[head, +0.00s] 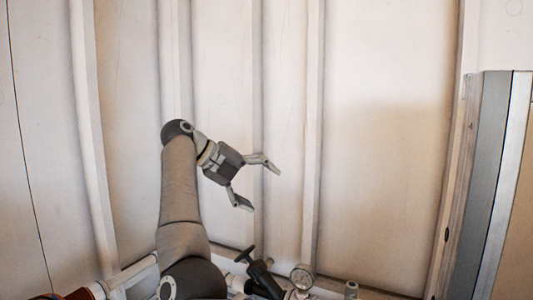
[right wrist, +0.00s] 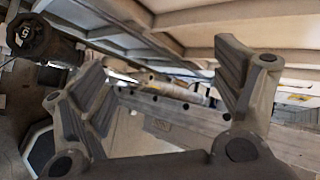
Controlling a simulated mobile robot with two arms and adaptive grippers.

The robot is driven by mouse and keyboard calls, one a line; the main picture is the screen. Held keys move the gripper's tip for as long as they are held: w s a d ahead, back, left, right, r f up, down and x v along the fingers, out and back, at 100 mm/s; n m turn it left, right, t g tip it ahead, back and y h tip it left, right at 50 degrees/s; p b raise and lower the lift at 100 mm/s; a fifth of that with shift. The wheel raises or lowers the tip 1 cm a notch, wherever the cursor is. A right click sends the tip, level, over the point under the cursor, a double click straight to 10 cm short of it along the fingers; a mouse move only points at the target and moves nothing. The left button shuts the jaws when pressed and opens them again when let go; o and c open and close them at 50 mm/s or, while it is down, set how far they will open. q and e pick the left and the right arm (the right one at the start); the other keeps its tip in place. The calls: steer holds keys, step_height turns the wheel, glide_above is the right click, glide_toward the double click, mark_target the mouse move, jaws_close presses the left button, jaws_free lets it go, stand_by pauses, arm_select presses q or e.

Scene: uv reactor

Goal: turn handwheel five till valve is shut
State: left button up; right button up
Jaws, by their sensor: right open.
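The handwheel five (right wrist: 27,34), a dark knobbed wheel with a pale "5" on its hub, is at the upper left of the right wrist view, partly cut by the edge. In the head view, a black valve handle (head: 246,254) on a dark body shows at the bottom; no number is readable on it. My right gripper (head: 262,188) is open and empty, above and apart from that handle. In the right wrist view, its spread fingers (right wrist: 165,90) have nothing between them, and handwheel five lies outside them, beyond the left finger. My left gripper is out of view.
A round gauge (head: 302,276) stands right of the black handle, along a pale ledge with pipes. A ribbed pale wall (head: 385,130) fills the background. A grey metal upright (head: 488,180) stands at the right. The space right of my right gripper looks free.

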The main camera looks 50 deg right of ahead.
steer(key=s+a+r+m+g+h, duration=0.2)
steer(key=s+r+m+g+h, duration=0.1)
steer(key=r, duration=0.6)
steer(key=shift+s+r+m+g+b, duration=0.3)
steer(key=shift+s+m+g, duration=0.2)
steer(key=shift+s+m, duration=0.25)
